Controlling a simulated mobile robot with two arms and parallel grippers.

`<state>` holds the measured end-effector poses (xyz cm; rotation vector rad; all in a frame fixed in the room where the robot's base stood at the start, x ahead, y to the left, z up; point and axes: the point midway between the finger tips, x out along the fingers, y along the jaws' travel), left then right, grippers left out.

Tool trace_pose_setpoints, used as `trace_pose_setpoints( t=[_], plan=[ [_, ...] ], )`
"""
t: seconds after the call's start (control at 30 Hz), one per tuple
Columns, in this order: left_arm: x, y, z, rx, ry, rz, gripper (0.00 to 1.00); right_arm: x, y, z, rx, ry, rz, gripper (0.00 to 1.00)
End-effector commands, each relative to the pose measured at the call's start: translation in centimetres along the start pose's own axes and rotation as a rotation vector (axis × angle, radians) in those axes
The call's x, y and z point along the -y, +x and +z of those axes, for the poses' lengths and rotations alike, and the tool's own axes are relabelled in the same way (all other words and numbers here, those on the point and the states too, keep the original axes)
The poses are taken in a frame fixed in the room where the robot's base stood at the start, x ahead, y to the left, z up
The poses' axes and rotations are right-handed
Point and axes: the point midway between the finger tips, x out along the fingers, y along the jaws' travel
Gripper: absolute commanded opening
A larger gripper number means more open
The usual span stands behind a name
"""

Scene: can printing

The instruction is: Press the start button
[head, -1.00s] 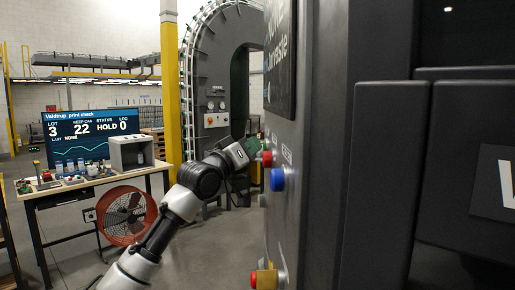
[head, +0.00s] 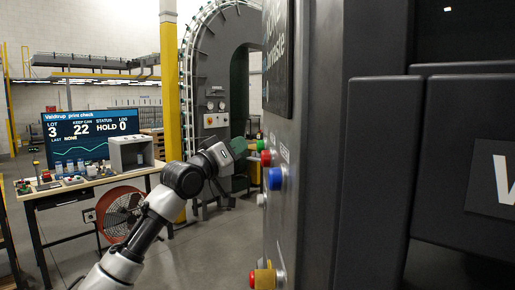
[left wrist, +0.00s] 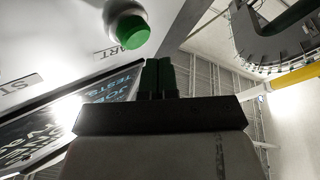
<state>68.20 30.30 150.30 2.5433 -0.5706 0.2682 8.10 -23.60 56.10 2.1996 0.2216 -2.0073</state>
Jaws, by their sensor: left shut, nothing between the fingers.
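The green start button (head: 261,145) sticks out from the dark machine's side panel in the head view, just beyond the red button (head: 266,157). In the left wrist view the green button (left wrist: 127,27) stands large at the top, beside a START label (left wrist: 121,48). My left gripper (head: 238,150) is in front of the panel, left of the buttons, with a gap between. Its dark green fingers (left wrist: 158,72) are together and empty, below and right of the button in the wrist picture. My right gripper is not in view.
A blue button (head: 276,179) and a lower red button on a yellow base (head: 262,279) also stick out of the panel. A workbench (head: 95,186) with a status screen (head: 80,135) and a red fan (head: 122,215) stand left. Open floor lies between.

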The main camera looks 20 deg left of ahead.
Motion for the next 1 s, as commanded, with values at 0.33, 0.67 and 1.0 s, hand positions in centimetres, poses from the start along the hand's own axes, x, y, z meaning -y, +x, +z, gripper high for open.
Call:
trace_pose_setpoints(
  t=[0.33,0.67,1.0],
  plan=[
    [1.9,-2.5,-1.8,-0.001,0.002,-0.002,0.0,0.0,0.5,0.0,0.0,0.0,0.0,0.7],
    [2.1,-3.0,-2.2,-0.001,0.001,0.0,0.0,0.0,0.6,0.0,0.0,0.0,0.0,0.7],
    [2.1,-2.9,-2.1,-0.001,0.001,0.0,0.0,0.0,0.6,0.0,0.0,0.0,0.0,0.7]
  ],
)
